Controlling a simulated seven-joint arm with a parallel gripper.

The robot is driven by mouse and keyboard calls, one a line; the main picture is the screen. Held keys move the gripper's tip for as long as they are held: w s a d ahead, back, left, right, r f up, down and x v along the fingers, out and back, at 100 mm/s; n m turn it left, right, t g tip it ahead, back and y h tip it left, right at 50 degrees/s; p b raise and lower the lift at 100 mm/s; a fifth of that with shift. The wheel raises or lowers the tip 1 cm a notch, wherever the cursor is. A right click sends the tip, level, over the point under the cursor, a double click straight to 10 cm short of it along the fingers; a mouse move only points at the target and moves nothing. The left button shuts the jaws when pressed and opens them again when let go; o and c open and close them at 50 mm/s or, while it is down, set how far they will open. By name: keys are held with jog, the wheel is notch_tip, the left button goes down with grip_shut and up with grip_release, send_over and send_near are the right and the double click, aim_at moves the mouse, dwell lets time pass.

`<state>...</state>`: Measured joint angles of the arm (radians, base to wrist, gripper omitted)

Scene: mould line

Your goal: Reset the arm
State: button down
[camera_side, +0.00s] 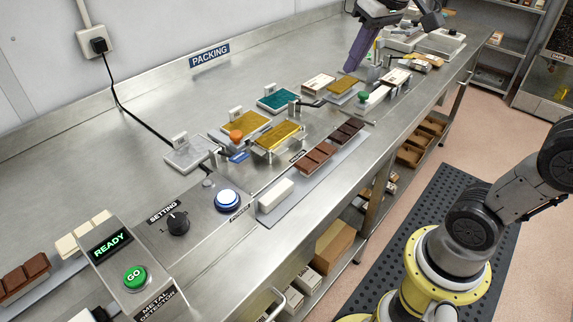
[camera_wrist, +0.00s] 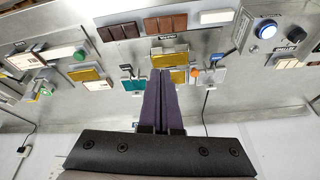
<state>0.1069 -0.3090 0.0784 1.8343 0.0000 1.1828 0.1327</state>
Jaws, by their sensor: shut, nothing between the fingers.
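My gripper (camera_wrist: 161,75) has long purple fingers, pressed together with nothing between them. In the side view my gripper (camera_side: 350,69) hangs above the far part of the steel bench (camera_side: 290,60), and the fingers point down. In the wrist view the fingers reach up the middle of the picture toward a gold mould (camera_wrist: 169,53). I cannot tell whether the fingertips touch anything in the side view; they look clear of the trays.
A teal tray (camera_side: 277,99), a gold mould with an orange knob (camera_side: 236,135) and chocolate bars (camera_side: 315,157) sit mid-bench. A green knob (camera_side: 363,97) stands near my gripper. A metal detector (camera_side: 128,262) reading READY, a setting dial (camera_side: 178,222) and a blue-ringed button (camera_side: 228,200) are nearer.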

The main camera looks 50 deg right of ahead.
jog(key=s+a+f+n+t, duration=0.1)
jog(key=s+a+f+n, duration=0.1)
jog(key=s+f, duration=0.8)
jog(key=s+a, duration=0.1)
jog(key=s, duration=0.2)
jog(key=shift+f+n+t, duration=0.15)
jog(key=shift+n+t, duration=0.15)
jog(key=shift+n, duration=0.1)
jog(key=shift+s+a, duration=0.1)
